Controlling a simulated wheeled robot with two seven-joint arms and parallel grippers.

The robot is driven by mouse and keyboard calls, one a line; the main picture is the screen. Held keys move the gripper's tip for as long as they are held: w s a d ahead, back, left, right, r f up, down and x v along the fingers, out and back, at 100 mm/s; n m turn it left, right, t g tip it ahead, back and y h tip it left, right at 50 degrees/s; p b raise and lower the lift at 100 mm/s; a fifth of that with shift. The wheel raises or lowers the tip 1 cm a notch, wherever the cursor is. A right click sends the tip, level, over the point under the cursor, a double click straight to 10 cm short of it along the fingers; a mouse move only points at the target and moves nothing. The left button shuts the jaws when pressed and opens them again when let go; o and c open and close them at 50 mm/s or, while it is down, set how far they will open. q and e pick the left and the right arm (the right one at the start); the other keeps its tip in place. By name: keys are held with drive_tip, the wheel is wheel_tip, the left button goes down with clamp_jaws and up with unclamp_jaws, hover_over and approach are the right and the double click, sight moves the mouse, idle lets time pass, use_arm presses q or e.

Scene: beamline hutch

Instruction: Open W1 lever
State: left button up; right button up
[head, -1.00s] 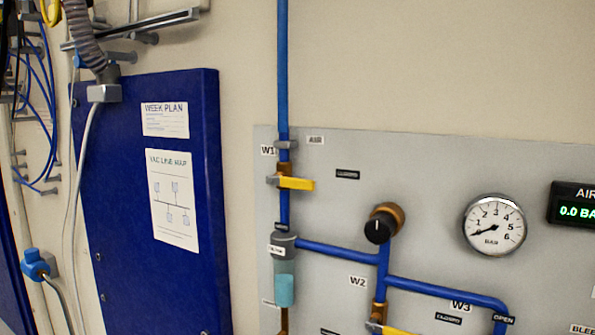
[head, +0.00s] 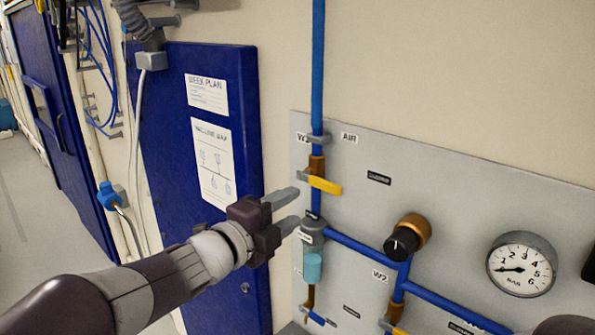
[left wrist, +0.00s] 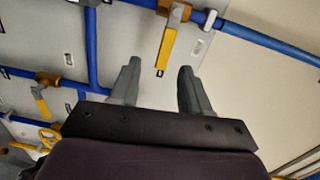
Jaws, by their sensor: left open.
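The W1 lever (head: 325,185) is a short yellow handle on a brass valve on the vertical blue pipe. It points right, crosswise to the pipe, towards a black label. My left gripper (head: 292,208) is open and empty, coming in from the left, with its fingertips close to the lever's left side in the picture. In the left wrist view the yellow lever (left wrist: 166,48) lies just ahead of the gap between the open fingers (left wrist: 160,72). I see no contact. My right gripper cannot be made out.
The grey panel (head: 410,180) carries a black knob (head: 402,241), a round gauge (head: 522,265) and other blue pipes. A filter with a light blue bowl (head: 313,267) hangs below W1. A dark blue board with papers (head: 245,130) stands left of the panel.

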sight(326, 188)
use_arm(q)
drive_tip(key=shift+m+h, duration=0.4)
drive_tip(key=shift+m, duration=0.2)
drive_tip(key=p+x, duration=0.2)
drive_tip(key=x, duration=0.1)
drive_tip(key=p+x, duration=0.2)
drive_tip(key=x, duration=0.2)
drive_tip(key=r+p+x, duration=0.1)
drive_tip(key=p+x, duration=0.1)
drive_tip(key=x, duration=0.2)
drive_tip(key=shift+s+d, duration=0.2)
drive_tip(key=shift+d, duration=0.25)
drive_tip(key=shift+w+d+f, duration=0.1)
drive_tip(key=shift+w+d, duration=0.1)
drive_tip(key=shift+d, duration=0.05)
drive_tip(key=shift+w, duration=0.1)
drive_tip(key=shift+w+d+f, duration=0.1)
clamp_jaws()
